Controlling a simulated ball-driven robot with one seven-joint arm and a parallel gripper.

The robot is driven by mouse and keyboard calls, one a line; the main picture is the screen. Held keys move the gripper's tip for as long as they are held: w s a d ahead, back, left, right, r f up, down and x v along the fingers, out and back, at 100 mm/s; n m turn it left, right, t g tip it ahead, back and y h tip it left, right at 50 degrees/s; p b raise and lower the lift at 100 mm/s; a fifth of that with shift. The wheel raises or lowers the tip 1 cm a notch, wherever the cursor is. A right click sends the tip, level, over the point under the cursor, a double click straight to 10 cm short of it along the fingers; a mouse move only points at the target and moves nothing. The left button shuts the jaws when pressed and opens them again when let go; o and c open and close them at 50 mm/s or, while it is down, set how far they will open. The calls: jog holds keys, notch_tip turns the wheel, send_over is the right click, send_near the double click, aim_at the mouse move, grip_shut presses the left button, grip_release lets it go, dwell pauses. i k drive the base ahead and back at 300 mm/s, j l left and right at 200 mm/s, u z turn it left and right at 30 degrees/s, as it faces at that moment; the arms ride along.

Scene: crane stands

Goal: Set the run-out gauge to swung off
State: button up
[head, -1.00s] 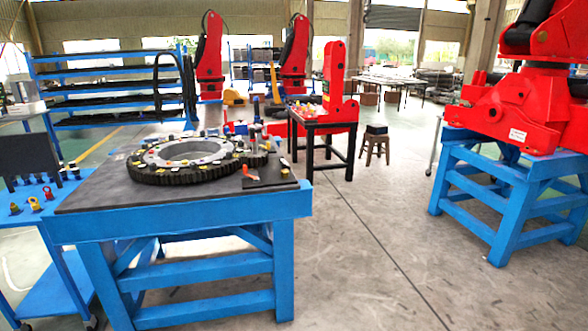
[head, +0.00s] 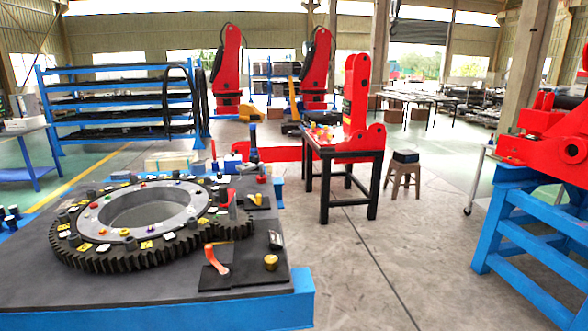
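A large black toothed ring (head: 100,262) with a grey inner ring lies on the dark top of a blue bench (head: 265,308) at the left. On the bench's front right corner, an orange lever (head: 216,258) stands tilted on a flat dark plate (head: 232,274), beside a brass knob (head: 271,262). My gripper is not in view.
A black table (head: 346,152) with a red crane part stands beyond the bench, with a stool (head: 404,178) beside it. A blue stand (head: 520,215) bearing a red crane base is at the right. Concrete floor (head: 400,260) is clear between bench and stand.

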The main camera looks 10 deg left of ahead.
aim_at(244, 167)
jog(key=i+l+u, duration=0.4)
jog(key=i, duration=0.25)
jog(key=i+l+u, duration=0.45)
jog(key=i, duration=0.15)
jog(key=i+l+u, duration=0.4)
jog(key=i+l, duration=0.15)
jog(key=i+l+u, duration=0.1)
jog(key=i+l, duration=0.35)
